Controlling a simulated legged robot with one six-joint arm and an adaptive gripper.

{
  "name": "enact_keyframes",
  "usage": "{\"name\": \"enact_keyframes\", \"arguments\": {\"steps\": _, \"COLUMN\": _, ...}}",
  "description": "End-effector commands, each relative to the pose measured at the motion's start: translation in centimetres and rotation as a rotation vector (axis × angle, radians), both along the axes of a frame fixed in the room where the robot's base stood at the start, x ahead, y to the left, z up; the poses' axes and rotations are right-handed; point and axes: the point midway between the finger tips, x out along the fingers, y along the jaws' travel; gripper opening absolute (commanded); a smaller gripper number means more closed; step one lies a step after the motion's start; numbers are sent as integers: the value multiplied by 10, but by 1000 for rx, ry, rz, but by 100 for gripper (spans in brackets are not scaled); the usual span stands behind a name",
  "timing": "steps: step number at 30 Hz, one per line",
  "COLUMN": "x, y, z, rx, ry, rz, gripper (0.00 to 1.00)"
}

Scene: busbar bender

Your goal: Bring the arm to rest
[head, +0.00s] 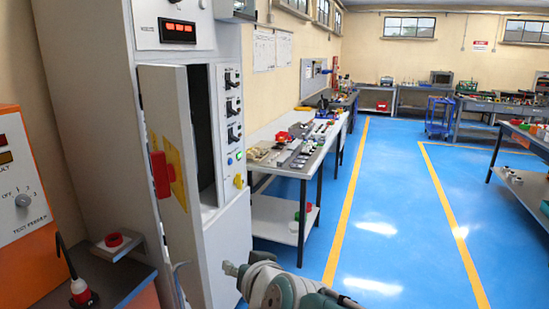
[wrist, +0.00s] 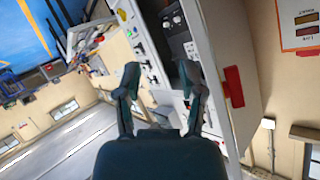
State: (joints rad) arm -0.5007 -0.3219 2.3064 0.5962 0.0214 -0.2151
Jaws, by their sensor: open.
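My gripper (wrist: 160,78) shows in the wrist view with its two dark fingers spread apart and nothing between them. The wrist picture is strongly tilted, and the grey cabinet lies beyond the fingers. In the head view my arm (head: 275,288) is folded low at the bottom middle, in front of the cabinet's lower right side. The fingers cannot be made out clearly there. The grey cabinet (head: 90,80) stands at the left with its narrow door (head: 172,110) standing open. The door carries a red handle (head: 161,174) on a yellow plate.
An orange test feeder (head: 20,170) stands at far left, beside a dark ledge with a red plug (head: 81,291). A workbench (head: 285,165) with parts is behind the cabinet. Blue floor (head: 385,220) with yellow lines is open to the right. More benches line the back and right.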

Motion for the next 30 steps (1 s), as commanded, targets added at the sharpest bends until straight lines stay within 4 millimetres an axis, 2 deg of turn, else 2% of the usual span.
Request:
{"name": "enact_keyframes", "arguments": {"steps": 1, "x": -9, "y": -25, "z": -2, "rx": -37, "ry": 32, "rz": -4, "gripper": 51}}
{"name": "enact_keyframes", "arguments": {"steps": 5, "x": -41, "y": -81, "z": -20, "rx": -154, "ry": 153, "rz": -17, "gripper": 51}}
{"name": "enact_keyframes", "arguments": {"steps": 9, "x": -86, "y": -143, "z": -42, "rx": -286, "ry": 311, "rz": -84, "gripper": 51}}
{"name": "enact_keyframes", "arguments": {"steps": 12, "x": -118, "y": -179, "z": -57, "rx": -364, "ry": 421, "rz": -148, "gripper": 51}}
{"name": "enact_keyframes", "arguments": {"steps": 15, "x": -141, "y": -202, "z": -66, "rx": -414, "ry": 501, "rz": -200, "gripper": 51}}
{"name": "enact_keyframes", "arguments": {"steps": 19, "x": -154, "y": -213, "z": -70, "rx": -440, "ry": 546, "rz": -227, "gripper": 51}}
{"name": "enact_keyframes", "arguments": {"steps": 30, "x": -153, "y": -213, "z": -70, "rx": -440, "ry": 546, "rz": -225, "gripper": 51}}
